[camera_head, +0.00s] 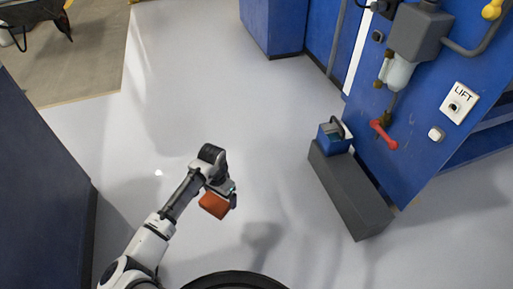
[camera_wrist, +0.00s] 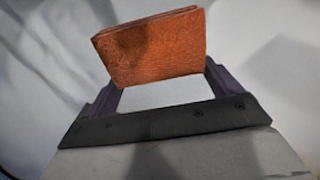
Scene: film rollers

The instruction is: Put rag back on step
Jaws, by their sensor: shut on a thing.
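An orange-red folded rag (camera_head: 214,204) is held in my gripper (camera_head: 227,192) above the pale floor. In the wrist view the rag (camera_wrist: 152,47) spans the space between the two fingers of my gripper (camera_wrist: 160,85), with a folded edge on top. A dark grey step (camera_head: 350,190) lies on the floor at the right, against the blue machine. My gripper is to the left of the step and apart from it. A blue box with a dark handle (camera_head: 334,138) sits at the step's far end. The nearer part of the step's top is bare.
The blue machine (camera_head: 405,125) rises behind the step, with a red lever (camera_head: 383,135) and a LIFT panel (camera_head: 459,103). A dark blue cabinet (camera_head: 40,190) stands at the left. A black round rim (camera_head: 235,280) shows at the bottom. Floor between gripper and step is clear.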

